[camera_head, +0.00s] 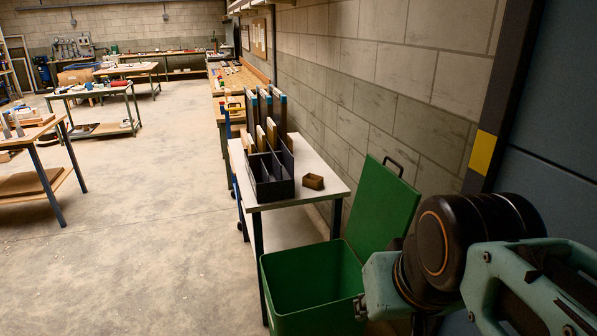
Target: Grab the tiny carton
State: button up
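A tiny brown carton (314,182) sits on the pale top of a narrow table, near its right side. It is small in the picture; its upper face looks darker than its sides, and I cannot tell whether it is open. My arm's teal and black links fill the lower right, well nearer to me than the carton. No gripper fingers can be made out, and nothing of mine touches the carton.
A dark divided rack (271,185) with upright boards stands left of the carton. A green bin (313,283) with its lid (382,212) raised stands before the table. A block wall (400,80) runs along the right. Open concrete floor (165,225) lies left.

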aim_at(313, 181)
jog(key=i+l, duration=0.25)
jog(key=i, duration=0.2)
jog(key=i+l, duration=0.25)
jog(key=i, duration=0.15)
jog(key=u, duration=0.05)
